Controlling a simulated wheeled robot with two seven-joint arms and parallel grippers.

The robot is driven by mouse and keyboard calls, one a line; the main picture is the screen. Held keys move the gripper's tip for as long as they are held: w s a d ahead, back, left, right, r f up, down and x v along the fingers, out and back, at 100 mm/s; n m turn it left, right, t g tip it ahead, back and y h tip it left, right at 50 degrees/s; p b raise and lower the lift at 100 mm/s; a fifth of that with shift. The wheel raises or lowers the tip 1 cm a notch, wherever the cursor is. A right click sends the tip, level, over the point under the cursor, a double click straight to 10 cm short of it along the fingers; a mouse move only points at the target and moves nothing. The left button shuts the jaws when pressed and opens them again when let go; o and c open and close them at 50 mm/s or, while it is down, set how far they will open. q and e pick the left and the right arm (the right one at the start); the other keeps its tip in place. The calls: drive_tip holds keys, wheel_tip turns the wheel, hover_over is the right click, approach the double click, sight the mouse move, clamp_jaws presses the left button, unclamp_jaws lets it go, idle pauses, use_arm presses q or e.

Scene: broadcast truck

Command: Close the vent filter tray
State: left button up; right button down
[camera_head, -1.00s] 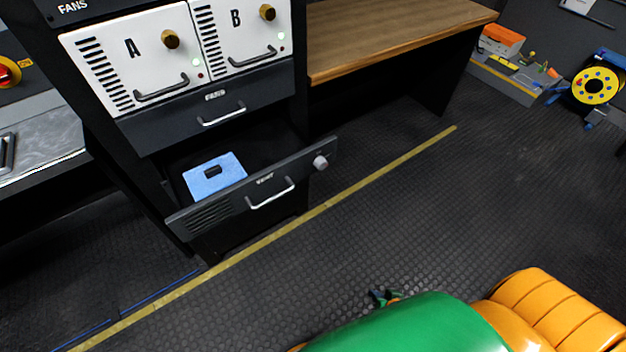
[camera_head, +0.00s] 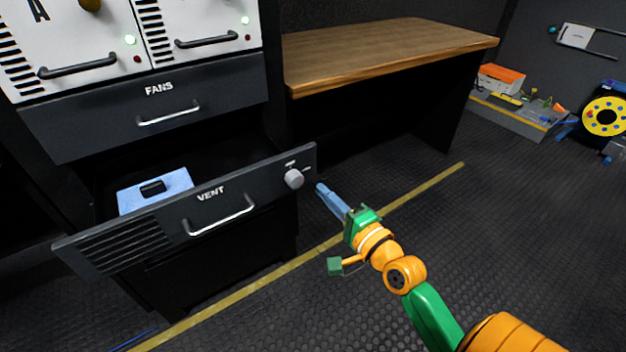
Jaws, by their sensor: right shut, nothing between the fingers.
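The vent filter tray (camera_head: 140,258) is a dark drawer marked VENT, pulled out from the rack below the FANS drawer. Its front has slots at the left, a silver handle (camera_head: 222,222) and a grey knob (camera_head: 294,179) at the right end. A blue filter (camera_head: 130,200) with a dark grip lies inside the tray. My right gripper (camera_head: 321,188) is shut and empty, just right of the knob and the tray's right end; a small gap seems to separate them. My left gripper is not in view.
The FANS drawer (camera_head: 100,122) above is shut, with white panels over it. A wooden-topped desk (camera_head: 380,50) stands right of the rack. A yellow line (camera_head: 430,185) crosses the open floor. A cable reel (camera_head: 605,117) and an orange box (camera_head: 500,77) lie far right.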

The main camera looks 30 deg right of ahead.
sight(305, 174)
drive_tip(key=w, duration=0.4)
drive_tip(key=shift+w, duration=0.1)
drive_tip(key=shift+w+a, duration=0.1)
drive_tip(key=shift+w, duration=0.25)
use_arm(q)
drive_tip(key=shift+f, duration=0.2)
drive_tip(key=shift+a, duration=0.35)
